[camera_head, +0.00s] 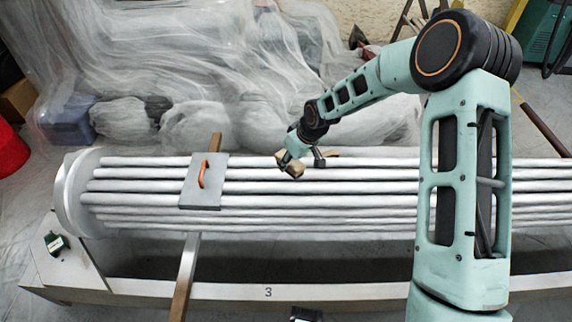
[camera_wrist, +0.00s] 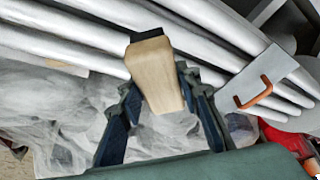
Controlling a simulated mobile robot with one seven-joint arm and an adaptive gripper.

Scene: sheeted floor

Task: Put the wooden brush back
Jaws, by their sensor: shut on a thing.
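The wooden brush (camera_wrist: 156,75) is a pale tan wooden block with a dark strip at its far end. In the wrist view it sits between my gripper's two fingers (camera_wrist: 160,92), which are shut on it. In the head view the brush (camera_head: 292,166) is small and tilted, at the tip of my gripper (camera_head: 290,160), over the back edge of the pipe bundle (camera_head: 330,187). I cannot tell whether the brush touches the pipes.
A grey plate with an orange handle (camera_head: 203,174) lies on the pipes to the left. A small dark green item (camera_head: 55,242) is on the frame's left end. Sheeted objects (camera_head: 200,70) fill the back. The pipe tops between plate and gripper are clear.

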